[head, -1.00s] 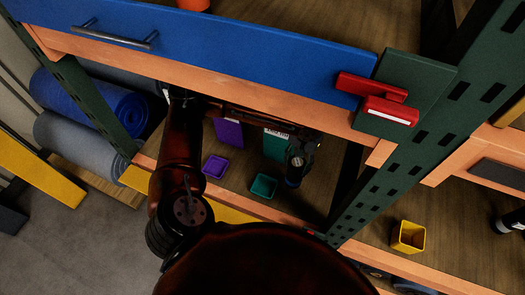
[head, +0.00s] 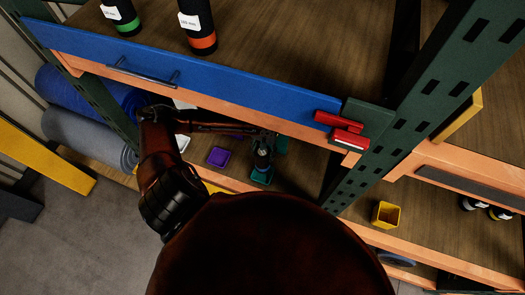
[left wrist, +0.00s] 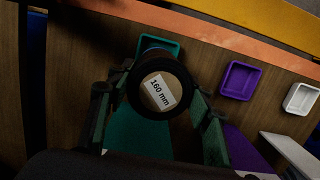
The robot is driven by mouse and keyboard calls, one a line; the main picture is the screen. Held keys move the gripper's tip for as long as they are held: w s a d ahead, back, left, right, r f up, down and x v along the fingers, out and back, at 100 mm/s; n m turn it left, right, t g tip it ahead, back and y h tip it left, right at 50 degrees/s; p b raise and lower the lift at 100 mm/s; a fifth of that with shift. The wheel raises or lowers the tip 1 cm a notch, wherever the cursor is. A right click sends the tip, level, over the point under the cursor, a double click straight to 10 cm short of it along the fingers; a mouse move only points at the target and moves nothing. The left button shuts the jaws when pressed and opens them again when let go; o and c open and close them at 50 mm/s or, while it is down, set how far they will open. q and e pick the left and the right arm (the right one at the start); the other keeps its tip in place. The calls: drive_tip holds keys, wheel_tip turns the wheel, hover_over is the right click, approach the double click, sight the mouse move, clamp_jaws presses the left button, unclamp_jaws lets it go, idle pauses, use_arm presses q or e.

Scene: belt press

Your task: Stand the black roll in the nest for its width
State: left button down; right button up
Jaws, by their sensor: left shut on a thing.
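My left gripper (head: 264,141) is shut on a black roll (head: 262,158) under the upper shelf. In the left wrist view the roll's end (left wrist: 158,92) carries a white "160 mm" label, between the two fingers of the left gripper (left wrist: 160,100). The roll looks about upright. The teal nest (head: 262,180) is at the roll's lower end; its rim also shows behind the roll in the left wrist view (left wrist: 174,46). I cannot tell whether the roll's bottom is inside it or just above. My right gripper is not in view.
A purple nest (head: 218,156) and a white nest (left wrist: 302,98) stand alongside. A yellow nest (head: 386,215) is right of the green post (head: 378,140). The blue-fronted upper shelf (head: 230,92) hangs close above my arm, bearing two black rolls (head: 198,25).

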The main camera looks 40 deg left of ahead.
use_arm(q)
drive_tip(key=shift+r+p, duration=0.2)
drive_tip(key=shift+p, duration=0.65)
drive_tip(key=shift+f+b, duration=1.2)
drive_tip(key=shift+f, duration=3.7)
drive_tip(key=c, duration=0.9)
unclamp_jaws()
